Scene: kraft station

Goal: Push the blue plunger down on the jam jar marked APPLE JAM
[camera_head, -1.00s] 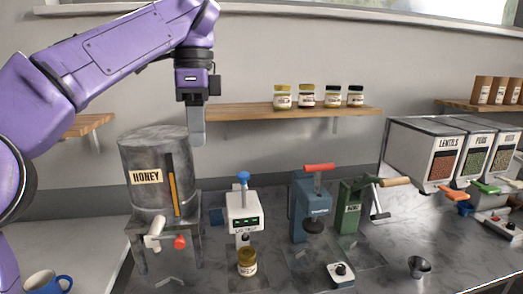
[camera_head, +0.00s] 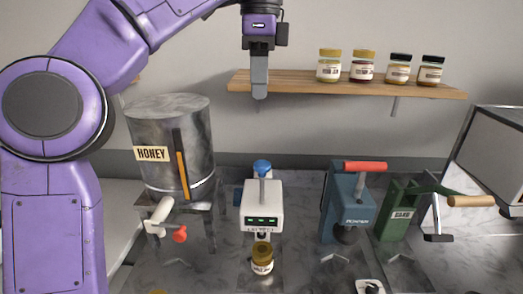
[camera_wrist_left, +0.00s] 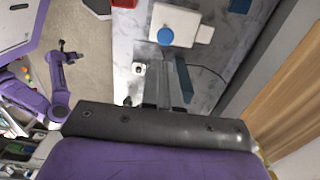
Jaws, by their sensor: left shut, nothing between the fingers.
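The blue plunger (camera_head: 262,167) stands raised on top of a white machine (camera_head: 262,205) with a small green-lit display. A jar with a yellow lid (camera_head: 262,258) stands below the machine's head; its label is too small to read. My left gripper (camera_head: 259,94) is shut and empty, pointing down, and appears above the plunger with a clear gap in the head view. In the left wrist view the blue plunger (camera_wrist_left: 165,36) shows beyond the fingertips, apart from them. Part of another purple arm of mine, with a small dark gripper end (camera_wrist_left: 66,52), shows at the left there.
A honey tank (camera_head: 165,125) with a tap stands left of the machine. A blue press (camera_head: 350,205) with a red handle and a green device (camera_head: 398,215) stand to its right. A wooden shelf (camera_head: 300,82) with several jars is behind the gripper.

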